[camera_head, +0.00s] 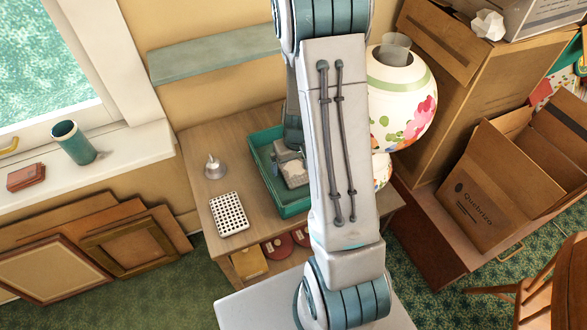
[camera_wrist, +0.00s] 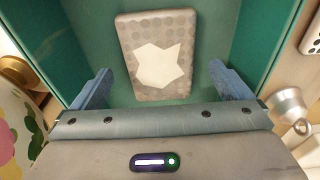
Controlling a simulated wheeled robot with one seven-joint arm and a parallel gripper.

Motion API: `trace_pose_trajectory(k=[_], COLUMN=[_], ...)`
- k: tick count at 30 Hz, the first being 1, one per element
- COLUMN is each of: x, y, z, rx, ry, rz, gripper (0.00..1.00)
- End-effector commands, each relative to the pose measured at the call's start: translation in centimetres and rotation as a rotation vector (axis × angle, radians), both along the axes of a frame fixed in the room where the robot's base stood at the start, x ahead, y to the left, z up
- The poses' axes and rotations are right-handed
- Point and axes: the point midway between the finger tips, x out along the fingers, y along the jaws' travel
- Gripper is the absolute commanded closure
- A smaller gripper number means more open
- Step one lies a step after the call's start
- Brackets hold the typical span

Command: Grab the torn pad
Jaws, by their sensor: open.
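The torn pad (camera_wrist: 155,85) is a grey, dotted rectangular block with a pale, jagged torn patch on its face. It lies in the teal tray (camera_wrist: 72,30), as the wrist view shows. In the head view the teal tray (camera_head: 262,172) stands on the wooden table, and the pad (camera_head: 296,174) shows in part beside my arm. My gripper (camera_wrist: 162,86) is open over the tray, with one blue finger on each side of the pad. Both fingers look apart from it. Their height above it is hard to tell.
A white perforated block (camera_head: 229,214) and a silver bell-like object (camera_head: 214,167) stand left of the tray. A floral round lamp (camera_head: 400,105) is to the right, partly behind my arm. Cardboard boxes (camera_head: 480,205) crowd the right. The tray walls rise close around my gripper.

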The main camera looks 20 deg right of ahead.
Motion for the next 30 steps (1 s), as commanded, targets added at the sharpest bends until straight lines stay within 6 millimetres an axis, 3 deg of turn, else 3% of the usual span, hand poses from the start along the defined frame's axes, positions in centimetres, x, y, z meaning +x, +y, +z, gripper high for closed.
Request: trace_pose_trajectory(k=[6, 14, 19, 30], x=[0.2, 0.3, 0.2, 0.3], y=[0.0, 0.0, 0.0, 0.0], z=[-1.8, -1.9, -1.9, -1.4], rx=[0.000, 0.000, 0.000, -0.001], ry=[0.001, -0.001, 0.000, -0.002], rz=[0.001, 0.001, 0.001, 0.002], gripper=[0.02, 0.02, 0.49, 0.50])
